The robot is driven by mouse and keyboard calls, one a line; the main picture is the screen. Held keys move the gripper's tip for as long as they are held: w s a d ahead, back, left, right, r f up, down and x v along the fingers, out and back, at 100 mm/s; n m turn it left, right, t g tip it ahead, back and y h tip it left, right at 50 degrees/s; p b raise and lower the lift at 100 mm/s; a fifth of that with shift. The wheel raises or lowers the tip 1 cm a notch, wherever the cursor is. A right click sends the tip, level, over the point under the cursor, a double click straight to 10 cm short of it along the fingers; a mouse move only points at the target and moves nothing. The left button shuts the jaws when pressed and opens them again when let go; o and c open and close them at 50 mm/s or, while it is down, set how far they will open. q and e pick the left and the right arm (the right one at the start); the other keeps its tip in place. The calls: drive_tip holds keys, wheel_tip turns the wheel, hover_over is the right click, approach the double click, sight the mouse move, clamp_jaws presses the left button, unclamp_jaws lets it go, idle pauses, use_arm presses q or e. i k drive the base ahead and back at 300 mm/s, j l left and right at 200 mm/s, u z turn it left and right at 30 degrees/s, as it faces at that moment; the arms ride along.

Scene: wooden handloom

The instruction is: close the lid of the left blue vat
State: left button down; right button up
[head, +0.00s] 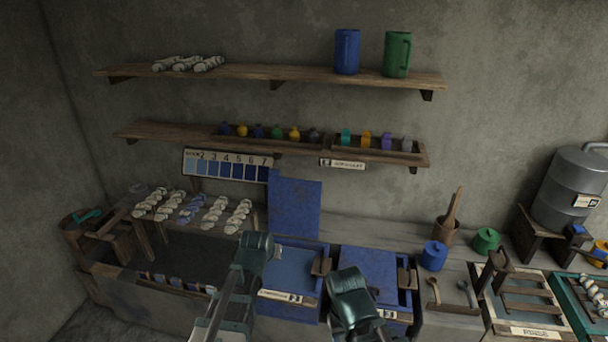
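The left blue vat (311,311) stands in the bench at the middle of the head view. Its blue lid (294,207) stands upright at the vat's back edge, so the vat is open and its blue inside shows. The blue vat to its right (383,330) has its lid (368,268) lying flat. My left gripper (258,246) is over the left edge of the left vat, in front of and below the raised lid, apart from it. My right gripper (346,284) is over the front of the right vat. The finger gaps of both are not clear.
Brown blocks (321,266) sit on the vats' right sides. Blue (434,255) and green (486,241) pots stand to the right. White skeins (215,213) lie at left.

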sight(294, 209)
drive_tip(key=i+j, duration=0.1)
drive_tip(key=i, duration=0.35)
drive_tip(key=i+j+z, duration=0.1)
drive_tip(key=i, duration=0.35)
drive_tip(key=i+j, duration=0.2)
drive_tip(key=i, duration=0.25)
drive_tip(key=i+j+z, duration=0.15)
drive_tip(key=i, duration=0.3)
